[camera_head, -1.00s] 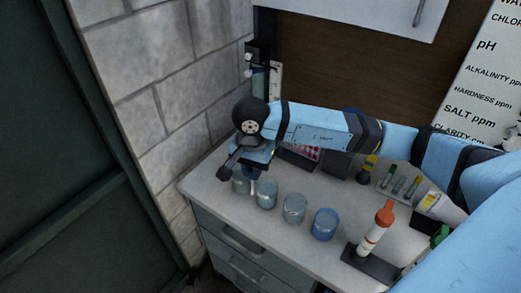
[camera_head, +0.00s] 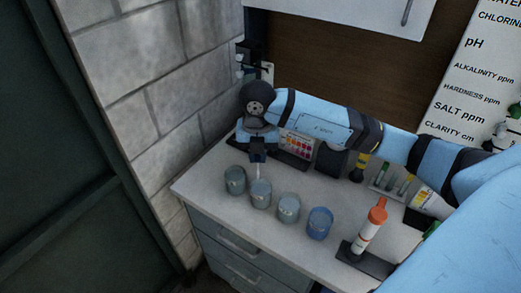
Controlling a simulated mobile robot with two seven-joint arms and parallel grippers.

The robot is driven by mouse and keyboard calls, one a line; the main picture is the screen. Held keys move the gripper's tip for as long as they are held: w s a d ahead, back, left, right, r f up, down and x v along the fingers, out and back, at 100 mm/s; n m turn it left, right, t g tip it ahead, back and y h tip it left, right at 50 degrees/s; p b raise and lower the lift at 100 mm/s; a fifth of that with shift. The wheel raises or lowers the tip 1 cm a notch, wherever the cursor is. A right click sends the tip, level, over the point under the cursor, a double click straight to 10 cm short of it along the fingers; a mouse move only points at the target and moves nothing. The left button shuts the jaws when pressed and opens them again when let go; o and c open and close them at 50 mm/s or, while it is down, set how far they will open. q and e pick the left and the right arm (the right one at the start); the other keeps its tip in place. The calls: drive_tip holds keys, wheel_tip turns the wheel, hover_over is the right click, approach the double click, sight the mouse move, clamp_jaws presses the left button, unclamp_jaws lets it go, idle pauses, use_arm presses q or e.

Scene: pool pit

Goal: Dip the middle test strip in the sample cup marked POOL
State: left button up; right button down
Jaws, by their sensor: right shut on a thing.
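My right gripper (camera_head: 257,160) points down over the row of sample cups, shut on a thin pale test strip (camera_head: 257,173). The strip hangs down to the rim of the second cup from the left (camera_head: 260,195); I cannot tell whether its tip is inside. The other cups in the row are the leftmost cup (camera_head: 235,181), the third cup (camera_head: 288,209) and the bluer rightmost cup (camera_head: 320,224). No marking on any cup is readable, so I cannot tell which is POOL. My left gripper is not in view.
A colour chart (camera_head: 298,143) lies behind the gripper. An orange-capped bottle (camera_head: 369,228) stands on a dark base at the right front. Small green-topped vials (camera_head: 391,182) stand behind it. A block wall (camera_head: 160,120) borders the counter on the left. The front counter strip is clear.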

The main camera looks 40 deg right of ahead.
drive_tip(key=m, duration=0.3)
drive_tip(key=d+m, duration=0.1)
drive_tip(key=m, duration=0.1)
drive_tip(key=shift+m, duration=0.4)
drive_tip(key=shift+f+b, duration=1.2)
drive_tip(key=shift+f, duration=0.4)
wheel_tip(320, 180, down, 6)
drive_tip(key=b, duration=0.4)
drive_tip(key=shift+f, duration=0.15)
drive_tip(key=shift+f+b, duration=0.85)
drive_tip(key=shift+f, duration=0.2)
drive_tip(key=shift+r, duration=0.15)
